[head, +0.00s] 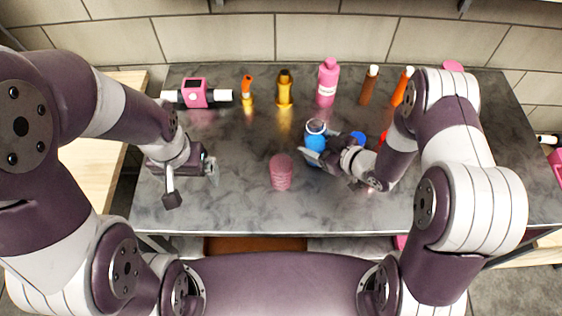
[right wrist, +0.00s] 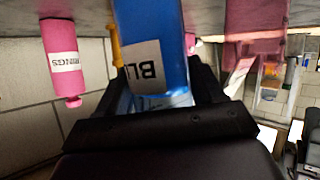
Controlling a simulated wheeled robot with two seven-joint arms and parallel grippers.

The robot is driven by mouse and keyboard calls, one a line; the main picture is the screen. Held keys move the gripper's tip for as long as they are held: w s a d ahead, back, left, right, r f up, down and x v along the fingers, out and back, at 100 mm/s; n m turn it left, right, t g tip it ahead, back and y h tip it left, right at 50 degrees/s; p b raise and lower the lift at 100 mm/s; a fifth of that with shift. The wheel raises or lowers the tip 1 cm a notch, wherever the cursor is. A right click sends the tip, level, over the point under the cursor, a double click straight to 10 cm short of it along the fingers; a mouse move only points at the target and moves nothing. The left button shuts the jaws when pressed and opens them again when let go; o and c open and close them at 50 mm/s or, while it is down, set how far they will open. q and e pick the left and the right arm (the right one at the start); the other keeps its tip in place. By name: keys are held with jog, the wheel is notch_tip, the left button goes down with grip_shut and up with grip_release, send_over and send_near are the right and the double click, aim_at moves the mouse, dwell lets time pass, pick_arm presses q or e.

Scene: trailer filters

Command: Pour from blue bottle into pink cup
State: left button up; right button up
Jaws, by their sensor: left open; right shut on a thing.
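The blue bottle (head: 315,142) stands near the middle of the grey counter, its top pale and ring-like. My right gripper (head: 318,158) is shut on it from the right and front. In the right wrist view, which is upside down, the blue bottle (right wrist: 155,45) with a white label sits between the dark fingers. The pink cup (head: 281,172) stands upright on the counter, left and in front of the bottle, apart from it. A pink cup-like shape (right wrist: 255,35) also shows in the right wrist view. My left gripper (head: 193,180) is open and empty over the counter's left side.
Along the back stand a pink device (head: 194,93), an orange-topped bottle (head: 248,92), a gold bottle (head: 284,90), a pink bottle (head: 327,84) and brown and orange bottles (head: 370,86). A blue item (head: 358,138) lies behind my right wrist. The counter's front left is clear.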

aim_at(322, 134)
jog(key=shift+r+n+t+h, duration=0.1)
jog(key=shift+n+t+h, duration=0.2)
jog(key=shift+n+h, duration=0.4)
jog(key=shift+s+a+f+n+t+h+b, duration=0.15)
jog(key=shift+n+t+h+b, duration=0.1)
jog(key=shift+n+h+b, duration=0.25)
jog(key=shift+a+f+n+t+h+b, duration=0.15)
jog(key=shift+n+t+h+b, duration=0.15)
jog(key=shift+n+b, duration=0.25)
jog(key=shift+w+d+f+n+t+h+b, duration=0.2)
jog(key=shift+n+t+h+b, duration=0.1)
jog(key=shift+n+b, duration=0.15)
jog(key=shift+w+d+f+n+t+h+b, duration=0.1)
jog(key=shift+d+n+t+h+b, duration=0.1)
jog(key=shift+n+h+b, duration=0.25)
jog(key=shift+d+f+n, duration=0.1)
jog(key=shift+f+n, duration=0.05)
jog(key=shift+n, duration=0.1)
jog(key=shift+w+d+r+n+t+h, duration=0.1)
jog(key=shift+d+r+n+t+h, duration=0.1)
jog(key=shift+r+n, duration=0.15)
jog(key=shift+w+d+r+n+t+h, duration=0.1)
jog(key=shift+r+n+t, duration=0.05)
jog(key=shift+r+n, duration=0.15)
dwell(0.8)
jog(key=shift+d+r+n+t+h+p, duration=0.1)
jog(key=shift+r+n+t+h+p, duration=0.25)
jog(key=shift+r+p, duration=0.85)
dwell(0.6)
